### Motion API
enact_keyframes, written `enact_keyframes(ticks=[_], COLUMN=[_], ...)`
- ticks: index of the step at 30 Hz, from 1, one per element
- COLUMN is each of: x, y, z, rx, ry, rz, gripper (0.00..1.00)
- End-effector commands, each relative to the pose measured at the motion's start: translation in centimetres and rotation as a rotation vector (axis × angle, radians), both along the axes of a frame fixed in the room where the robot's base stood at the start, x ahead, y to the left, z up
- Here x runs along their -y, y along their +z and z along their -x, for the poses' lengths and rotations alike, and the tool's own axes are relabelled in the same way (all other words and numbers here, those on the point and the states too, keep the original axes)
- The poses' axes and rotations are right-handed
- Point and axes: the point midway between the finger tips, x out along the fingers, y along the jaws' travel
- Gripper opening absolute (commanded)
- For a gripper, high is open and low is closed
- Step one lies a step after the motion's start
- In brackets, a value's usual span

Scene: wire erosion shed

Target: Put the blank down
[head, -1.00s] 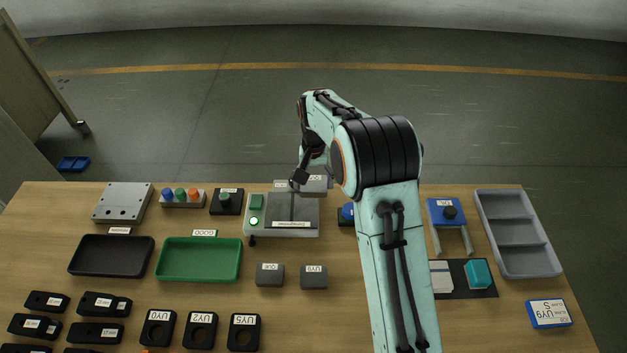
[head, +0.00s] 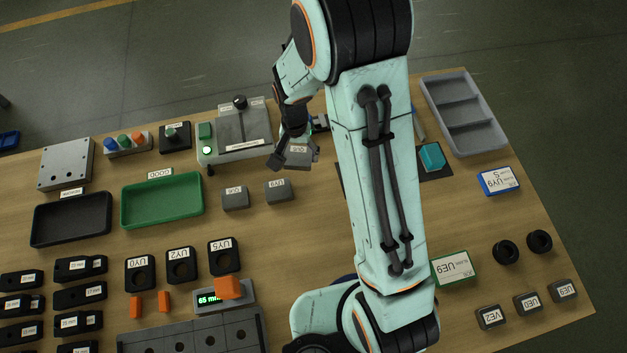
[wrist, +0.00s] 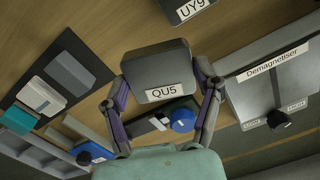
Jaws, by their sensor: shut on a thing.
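The grey blank with a white label reading QU5 (wrist: 158,68) is held between the two fingers of my gripper (wrist: 162,84) in the wrist view. The fingers press its two opposite sides. In the head view the blank (head: 301,156) hangs below my gripper (head: 292,158), just right of the demagnetiser (head: 240,152), above the table. The space below it is partly hidden. Two other grey blanks stand on the table: one labelled UY9 (head: 278,191), which also shows in the wrist view (wrist: 190,10), and another (head: 235,198) left of it.
A green tray (head: 162,224) and a black tray (head: 72,242) lie to the left. A grey compartment tray (head: 434,100) is at the right. A dark mat holds a teal block (head: 432,157). A blue round-topped thing (wrist: 182,120) is below the blank.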

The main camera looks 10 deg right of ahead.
Motion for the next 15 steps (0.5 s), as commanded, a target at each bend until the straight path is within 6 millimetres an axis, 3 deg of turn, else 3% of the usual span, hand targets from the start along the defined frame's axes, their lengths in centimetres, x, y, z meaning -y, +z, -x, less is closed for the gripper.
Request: enact_keyframes(ticks=[3,6,9,15], x=[1.3,2.0,2.5,2.7], y=[0.3,0.7,0.7,-2.4], z=[2.7,3.9,3.6,3.5], rx=[0.001,0.003,0.000,-0.004], ry=[-0.031,-0.051,-0.069,-0.074], rz=[0.000,0.000,0.000,0.000], gripper=[0.24,0.24,0.24,0.24])
